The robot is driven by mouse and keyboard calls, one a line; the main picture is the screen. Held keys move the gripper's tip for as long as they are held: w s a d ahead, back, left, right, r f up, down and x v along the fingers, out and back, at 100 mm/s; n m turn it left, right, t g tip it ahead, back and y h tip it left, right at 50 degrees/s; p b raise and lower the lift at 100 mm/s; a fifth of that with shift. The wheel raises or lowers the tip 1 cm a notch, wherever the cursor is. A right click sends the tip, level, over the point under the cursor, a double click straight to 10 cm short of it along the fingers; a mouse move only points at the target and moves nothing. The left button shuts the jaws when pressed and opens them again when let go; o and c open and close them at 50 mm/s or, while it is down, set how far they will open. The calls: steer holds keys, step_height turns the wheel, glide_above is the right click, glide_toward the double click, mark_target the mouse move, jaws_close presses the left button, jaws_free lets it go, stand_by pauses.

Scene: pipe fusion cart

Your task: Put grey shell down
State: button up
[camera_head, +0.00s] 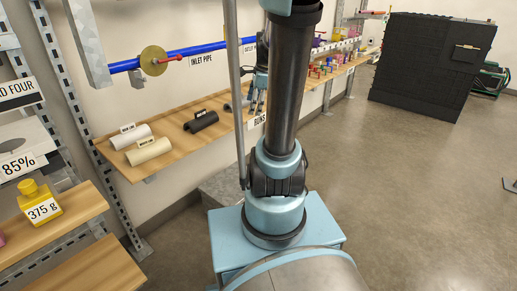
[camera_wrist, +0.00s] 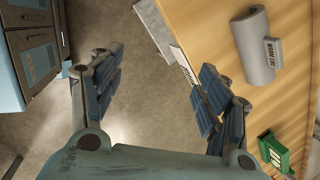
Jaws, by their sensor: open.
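A grey half-pipe shell (camera_wrist: 253,48) with a small label lies on the wooden shelf in the wrist view, at the upper right. In the head view, a grey shell (camera_head: 231,106) shows on the shelf, partly hidden by a pole and my arm. My gripper (camera_wrist: 157,85) is open, its fingers wide apart with nothing between them. The grey shell is to the right of the fingers and apart from them. In the head view, my gripper (camera_head: 257,95) is small, at the shelf beside the grey shell.
White (camera_head: 131,137), cream (camera_head: 149,151) and black (camera_head: 201,122) shells lie farther left on the wooden shelf (camera_head: 120,170). A blue pipe (camera_head: 205,50) runs above. A green labelled object (camera_wrist: 275,152) sits at lower right in the wrist view. Open floor (camera_head: 400,190) lies to the right.

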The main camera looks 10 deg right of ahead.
steer(key=s+a+f+n+h, duration=0.1)
steer(key=s+f+n, duration=0.3)
steer(key=s+n, duration=0.6)
steer(key=s+a+f+n+h, duration=0.1)
steer(key=s+f+n, duration=0.3)
steer(key=s+n, duration=0.5)
steer(key=shift+s+a+f+n+g, duration=0.35)
steer(key=shift+s+a, duration=0.4)
steer(key=shift+s, duration=0.45)
steer(key=shift+w+f, duration=0.15)
steer(key=shift+w, duration=0.35)
